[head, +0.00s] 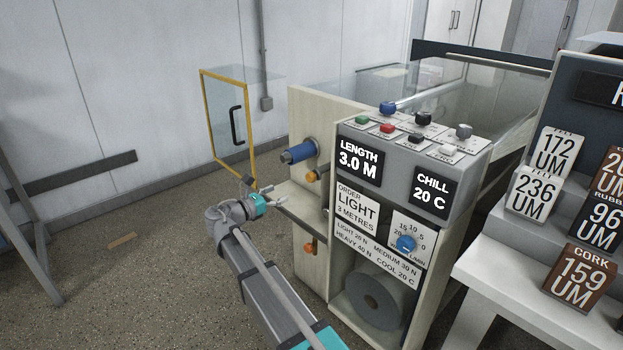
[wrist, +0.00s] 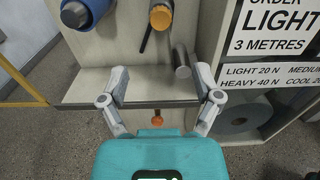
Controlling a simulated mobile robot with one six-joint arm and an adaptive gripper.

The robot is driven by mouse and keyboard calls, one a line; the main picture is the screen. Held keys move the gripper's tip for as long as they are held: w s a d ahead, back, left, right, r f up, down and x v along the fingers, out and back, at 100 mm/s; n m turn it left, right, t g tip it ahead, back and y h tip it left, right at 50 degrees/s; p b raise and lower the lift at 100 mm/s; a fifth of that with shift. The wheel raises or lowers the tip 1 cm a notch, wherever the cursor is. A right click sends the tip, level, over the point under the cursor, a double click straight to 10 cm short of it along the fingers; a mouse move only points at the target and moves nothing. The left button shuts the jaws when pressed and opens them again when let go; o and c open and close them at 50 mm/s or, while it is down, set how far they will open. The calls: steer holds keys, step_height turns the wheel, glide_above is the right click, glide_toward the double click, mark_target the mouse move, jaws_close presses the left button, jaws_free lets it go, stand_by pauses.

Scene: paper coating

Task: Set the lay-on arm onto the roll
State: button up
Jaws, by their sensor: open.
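My gripper (wrist: 161,82) is open and empty in front of the machine's side panel, its fingers spread at the edge of a small grey shelf. In the head view my gripper (head: 274,195) is left of the panel. A blue roller end (head: 298,152) sticks out of the panel; it also shows in the wrist view (wrist: 88,12). An orange knob (wrist: 160,15) sits right of it, with a thin dark lever (wrist: 147,40) below. A short grey cylinder (wrist: 181,62) stands out between the fingertips, further in. Which part is the lay-on arm I cannot tell for sure.
A lower orange knob (head: 309,248) is under the shelf (wrist: 75,92). The control face shows LENGTH 3.0 M, CHILL 20 C, order LIGHT and a blue dial (head: 405,243). A grey roll (head: 375,298) sits in the cabinet. A yellow-framed glass door (head: 202,115) stands behind; floor at left is mostly clear.

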mark_target(309, 179)
steer(key=x, duration=1.3)
steer(key=shift+w+d, duration=0.1)
jaws_close()
